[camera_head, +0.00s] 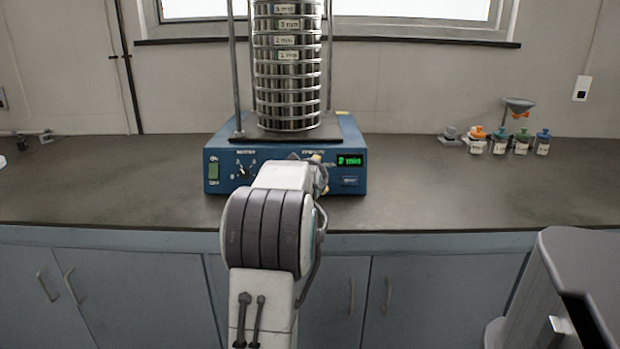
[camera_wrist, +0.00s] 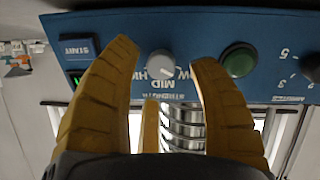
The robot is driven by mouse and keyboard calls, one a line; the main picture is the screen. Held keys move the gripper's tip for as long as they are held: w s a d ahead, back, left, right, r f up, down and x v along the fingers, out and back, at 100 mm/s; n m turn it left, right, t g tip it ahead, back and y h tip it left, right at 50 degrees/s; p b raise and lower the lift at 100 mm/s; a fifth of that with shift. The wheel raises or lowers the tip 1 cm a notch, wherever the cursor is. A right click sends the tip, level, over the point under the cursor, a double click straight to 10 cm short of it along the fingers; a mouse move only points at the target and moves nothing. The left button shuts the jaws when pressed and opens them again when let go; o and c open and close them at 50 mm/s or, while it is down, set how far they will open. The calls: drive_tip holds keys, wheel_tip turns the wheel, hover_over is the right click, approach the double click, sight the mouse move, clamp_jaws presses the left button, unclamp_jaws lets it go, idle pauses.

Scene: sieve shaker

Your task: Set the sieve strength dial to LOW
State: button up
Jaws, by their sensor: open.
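The blue sieve shaker base (camera_head: 228,163) stands on the bench and carries a stack of steel sieves (camera_head: 288,70). In the wrist view the panel appears upside down. The grey strength dial (camera_wrist: 161,64) is there, with MID and HIGH lettering beside it and the LOW label partly covered by a finger. A light mark shows on the dial, but I cannot tell which label it points at. My gripper (camera_wrist: 163,54) is open, its yellow fingers on either side of the dial; contact is not clear. In the head view my arm hides the dial.
A round green button (camera_wrist: 238,60) and a numbered black knob (camera_wrist: 311,68) are right of the dial in the wrist view. A START button (camera_wrist: 77,48) and green display (camera_wrist: 77,79) are left. Small bottles (camera_head: 500,143) stand at the bench's right; the bench beside the shaker is clear.

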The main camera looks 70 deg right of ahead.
drive_tip(key=v, duration=0.8)
drive_tip(key=shift+a, duration=0.2)
drive_tip(key=shift+r, duration=0.1)
idle(0.4)
